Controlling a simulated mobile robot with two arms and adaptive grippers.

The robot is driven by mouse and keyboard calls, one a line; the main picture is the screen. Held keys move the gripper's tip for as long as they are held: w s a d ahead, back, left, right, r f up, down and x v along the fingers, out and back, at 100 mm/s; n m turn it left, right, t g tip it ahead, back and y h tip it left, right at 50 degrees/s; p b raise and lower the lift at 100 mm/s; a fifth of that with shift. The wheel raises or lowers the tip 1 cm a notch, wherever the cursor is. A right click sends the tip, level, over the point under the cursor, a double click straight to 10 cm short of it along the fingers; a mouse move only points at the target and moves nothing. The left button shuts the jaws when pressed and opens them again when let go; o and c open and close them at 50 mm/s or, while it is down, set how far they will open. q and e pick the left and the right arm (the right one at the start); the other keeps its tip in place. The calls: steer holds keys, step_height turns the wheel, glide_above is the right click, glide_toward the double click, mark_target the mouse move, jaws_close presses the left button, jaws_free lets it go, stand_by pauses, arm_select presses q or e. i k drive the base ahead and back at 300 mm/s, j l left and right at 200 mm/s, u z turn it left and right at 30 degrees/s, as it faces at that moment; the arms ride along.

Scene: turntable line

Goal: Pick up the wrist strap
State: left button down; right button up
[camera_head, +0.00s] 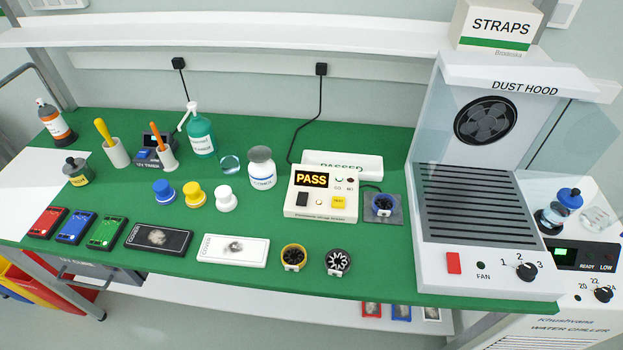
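No item is plainly recognisable as a wrist strap. I cannot tell whether any is a strap. Neither of my grippers is in view.
The tester (321,194) reads PASS, with a PASSED tray (343,164) behind it. Bottles, brush pots, coloured knobs and flat boxes fill the left and middle. A water chiller (583,255) stands right of the hood.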

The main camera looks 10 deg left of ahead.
mark_target(380, 205)
steer(key=k+l+u, duration=0.2)
steer(key=u, duration=0.15)
steer(key=k+l+u, duration=0.1)
steer(key=k+u, duration=0.6)
